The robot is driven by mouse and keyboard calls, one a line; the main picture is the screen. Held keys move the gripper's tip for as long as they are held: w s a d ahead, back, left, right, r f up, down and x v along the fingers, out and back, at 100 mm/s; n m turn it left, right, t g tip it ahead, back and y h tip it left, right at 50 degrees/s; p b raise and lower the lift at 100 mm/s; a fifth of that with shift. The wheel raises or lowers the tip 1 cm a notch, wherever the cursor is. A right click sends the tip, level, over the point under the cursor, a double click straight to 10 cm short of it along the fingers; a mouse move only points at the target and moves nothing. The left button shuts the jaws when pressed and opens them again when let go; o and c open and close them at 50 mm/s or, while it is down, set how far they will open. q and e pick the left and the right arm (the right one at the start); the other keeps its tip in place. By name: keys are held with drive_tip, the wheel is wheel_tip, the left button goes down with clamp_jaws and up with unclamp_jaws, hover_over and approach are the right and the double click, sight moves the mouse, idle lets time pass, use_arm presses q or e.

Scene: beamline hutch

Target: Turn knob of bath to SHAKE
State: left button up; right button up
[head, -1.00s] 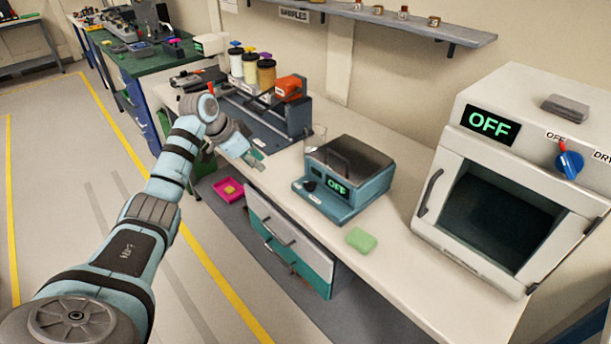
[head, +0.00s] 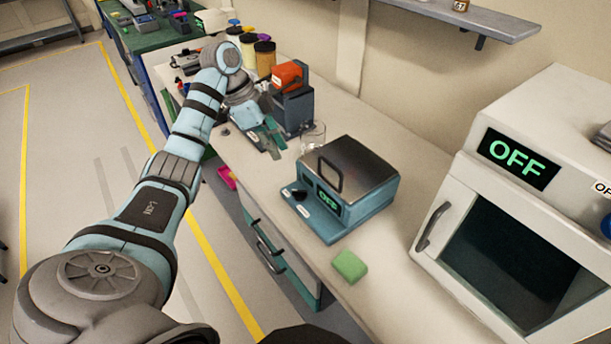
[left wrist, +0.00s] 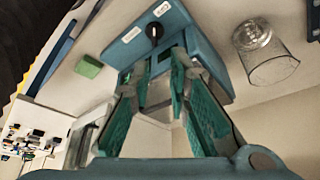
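The teal bath (head: 330,226) with a grey lid and dark handle stands on the bench, and its green display reads OFF. Its black knob (head: 299,193) is on the front panel left of the display. The knob also shows in the left wrist view (left wrist: 154,31), ahead of the fingers, on the teal panel between two white labels. My left gripper (head: 276,139) is open and empty above the bench, to the left of the bath and apart from the knob. Its teal fingers (left wrist: 160,78) are spread in the left wrist view. My right gripper is not in view.
A glass beaker (head: 314,133) stands behind the bath, close to my left gripper. A green sponge-like block (head: 349,266) lies in front of the bath. A white oven (head: 470,170) reading OFF stands at right. Lidded jars (head: 264,58) and an orange-topped device (head: 291,100) stand behind my gripper.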

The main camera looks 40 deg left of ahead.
sight(296, 190)
use_arm(q)
drive_tip(key=b+x, duration=0.1)
drive_tip(key=x, duration=0.3)
drive_tip(key=b+x, duration=0.1)
drive_tip(key=x, duration=0.3)
drive_tip(key=s+b+x, duration=0.1)
drive_tip(key=x, duration=0.3)
drive_tip(key=shift+d+f, duration=0.1)
drive_tip(key=shift+f, duration=0.35)
drive_tip(key=shift+w+d+f, duration=0.1)
drive_tip(key=shift+w+f, duration=0.05)
drive_tip(key=shift+f, duration=0.15)
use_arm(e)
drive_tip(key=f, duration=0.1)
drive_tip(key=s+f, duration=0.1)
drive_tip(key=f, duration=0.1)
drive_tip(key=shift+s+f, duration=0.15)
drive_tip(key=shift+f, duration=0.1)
use_arm(q)
drive_tip(key=shift+s+r, duration=0.1)
drive_tip(key=shift+s, duration=0.1)
drive_tip(key=shift+c, duration=0.2)
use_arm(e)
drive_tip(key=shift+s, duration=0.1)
use_arm(q)
clamp_jaws()
